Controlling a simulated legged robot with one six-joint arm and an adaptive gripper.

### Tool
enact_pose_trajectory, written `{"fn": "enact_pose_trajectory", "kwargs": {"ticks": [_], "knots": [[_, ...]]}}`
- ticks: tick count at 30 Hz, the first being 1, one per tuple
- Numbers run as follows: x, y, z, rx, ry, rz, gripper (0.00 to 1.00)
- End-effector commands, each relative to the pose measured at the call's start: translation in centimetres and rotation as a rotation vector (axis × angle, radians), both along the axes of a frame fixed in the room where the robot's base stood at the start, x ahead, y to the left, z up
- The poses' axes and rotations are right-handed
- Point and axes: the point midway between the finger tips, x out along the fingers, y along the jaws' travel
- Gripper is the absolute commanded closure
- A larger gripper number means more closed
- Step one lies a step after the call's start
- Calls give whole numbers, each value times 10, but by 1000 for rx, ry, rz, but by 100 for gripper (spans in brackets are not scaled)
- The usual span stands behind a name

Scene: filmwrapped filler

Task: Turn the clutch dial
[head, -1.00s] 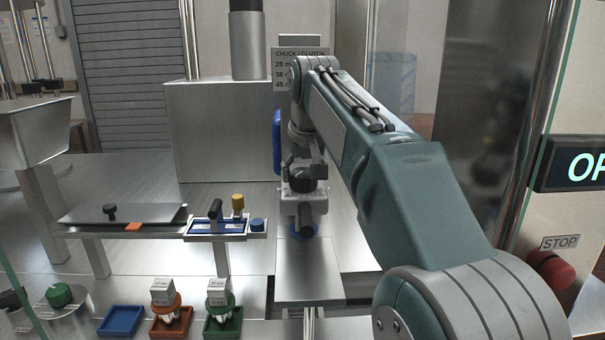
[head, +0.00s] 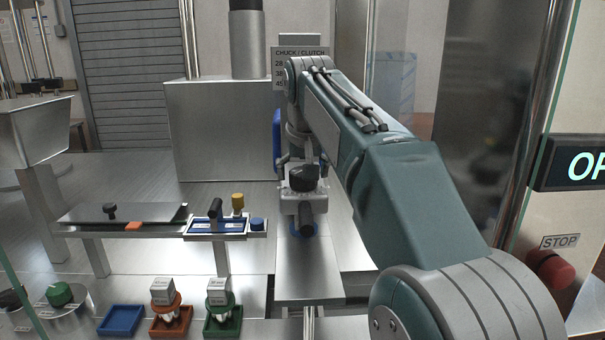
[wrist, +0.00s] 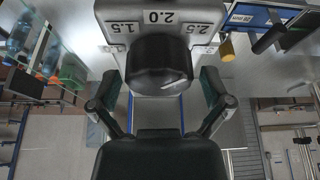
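The clutch dial (head: 304,178) is a black knob on a grey unit at the top of the central metal column. In the wrist view the dial (wrist: 158,65) is large, below a plate (wrist: 158,18) marked 1.5, 2.0 and 2.5. My gripper (wrist: 160,88) is open, with one finger left and one right of the dial. The fingers are apart from it, with clear gaps. I cannot tell which mark the dial points to.
A small shelf (head: 257,236) with blue trays and a yellow knob stands left of the column. A raised metal plate (head: 120,213) is further left. Blue, red and green trays lie in front. A red stop button (head: 552,270) and a glass edge are at right.

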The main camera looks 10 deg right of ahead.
Motion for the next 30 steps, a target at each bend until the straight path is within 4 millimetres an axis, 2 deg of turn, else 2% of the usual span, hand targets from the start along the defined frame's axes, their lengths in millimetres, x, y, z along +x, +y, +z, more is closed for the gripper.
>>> {"fn": "enact_pose_trajectory", "kwargs": {"ticks": [7, 11, 24, 30], "knots": [[0, 0, 2, 0, -4, 0, 0], [-3, 0, 11, -1, -6, 0, 0], [-31, 5, 82, -1, -6, 1, 0], [-39, 6, 101, -2, -4, 1, 0]]}}
